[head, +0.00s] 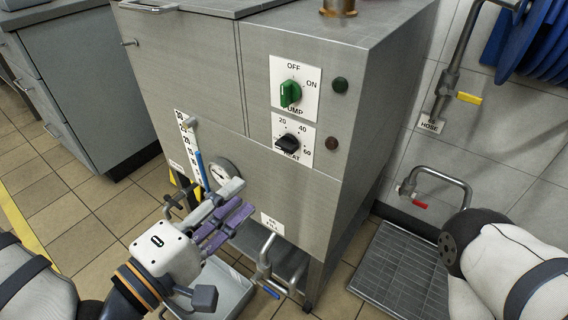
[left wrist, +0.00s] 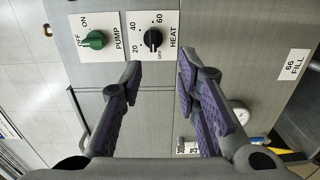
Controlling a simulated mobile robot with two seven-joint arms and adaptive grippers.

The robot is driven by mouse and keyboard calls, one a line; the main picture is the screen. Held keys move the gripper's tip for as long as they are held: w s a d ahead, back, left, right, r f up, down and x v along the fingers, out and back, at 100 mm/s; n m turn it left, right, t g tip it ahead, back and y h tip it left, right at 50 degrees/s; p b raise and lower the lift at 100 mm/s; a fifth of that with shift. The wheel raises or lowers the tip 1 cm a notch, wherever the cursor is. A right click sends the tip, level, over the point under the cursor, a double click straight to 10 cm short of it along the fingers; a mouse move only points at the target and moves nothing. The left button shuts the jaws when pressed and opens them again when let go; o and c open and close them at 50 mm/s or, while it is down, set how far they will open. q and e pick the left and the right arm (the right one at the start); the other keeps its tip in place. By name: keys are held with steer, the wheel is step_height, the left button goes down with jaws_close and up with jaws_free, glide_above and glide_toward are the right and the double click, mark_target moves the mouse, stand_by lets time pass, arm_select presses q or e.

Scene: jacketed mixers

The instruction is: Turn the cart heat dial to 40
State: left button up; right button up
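The black heat dial (head: 288,144) sits on a white plate on the cart's front (head: 265,185), below the green pump dial (head: 290,93). Its plate reads 20, 40 and 60. The heat dial's bar lies about level in the head view, along the OFF–60 line; which end points is unclear. The left wrist view shows the heat dial (left wrist: 153,38) with OFF on its plate, turned sideways. My left gripper (head: 240,199) is below and left of the dial, apart from it. Its purple-padded fingers (left wrist: 158,68) are open and empty. My right gripper is out of view.
A round gauge (head: 222,170) and blue-marked level scale (head: 198,165) are close to my left gripper. A blue-handled drain pipe (head: 266,265) sticks out below. A hose pipe (head: 440,175) and floor grate (head: 395,270) lie right of the cart.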

mark_target(283, 149)
arm_select(q)
steer(key=x, duration=0.8)
steer(key=r+x, duration=0.1)
steer(key=x, duration=0.3)
jaws_close()
